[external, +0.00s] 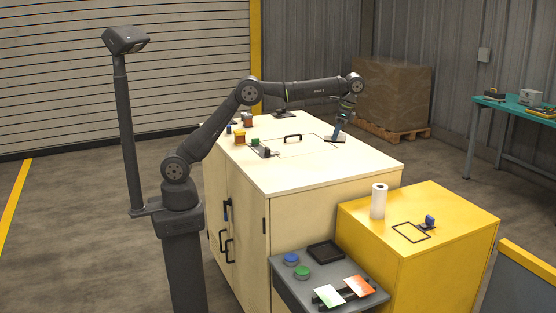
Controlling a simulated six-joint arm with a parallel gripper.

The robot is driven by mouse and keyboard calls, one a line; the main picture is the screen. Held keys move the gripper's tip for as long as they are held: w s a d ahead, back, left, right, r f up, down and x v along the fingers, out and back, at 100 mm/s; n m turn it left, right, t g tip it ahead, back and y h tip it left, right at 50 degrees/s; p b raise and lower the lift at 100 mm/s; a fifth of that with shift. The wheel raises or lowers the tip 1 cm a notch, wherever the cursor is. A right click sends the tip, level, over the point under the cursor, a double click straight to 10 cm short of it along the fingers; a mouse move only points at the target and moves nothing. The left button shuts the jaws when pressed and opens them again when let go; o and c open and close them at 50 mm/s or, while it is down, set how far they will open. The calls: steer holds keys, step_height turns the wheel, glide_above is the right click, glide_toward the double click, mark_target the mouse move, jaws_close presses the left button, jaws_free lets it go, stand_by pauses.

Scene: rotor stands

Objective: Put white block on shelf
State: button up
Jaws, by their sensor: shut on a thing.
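My gripper (338,135) is low over the right part of the cream cabinet top (300,172). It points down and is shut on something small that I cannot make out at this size. A thin dark flat piece (334,140) shows right at its tip. I cannot pick out a white block or a shelf for certain in this view. A white upright cylinder (379,202) stands on the yellow cabinet (450,215), well apart from my gripper.
A grey side table (290,287) holds a black tray (325,250), blue and green buttons and cards. The cabinet top's front is clear.

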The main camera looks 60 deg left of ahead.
steer(key=s+d+n+h, duration=0.1)
steer(key=s+d+n, duration=0.3)
steer(key=s+d, duration=0.85)
steer(key=s+d+n+h, duration=0.1)
steer(key=s+d+n, duration=0.2)
steer(key=s+d, duration=0.95)
glide_toward(339, 272)
steer(key=shift+s+a+f+g, duration=0.1)
steer(key=shift+s+f+g, duration=0.2)
steer(key=shift+s+f, duration=0.25)
steer(key=shift+w+f, duration=0.1)
steer(key=shift+f, duration=1.95)
steer(key=shift+f, duration=0.1)
steer(key=o, duration=1)
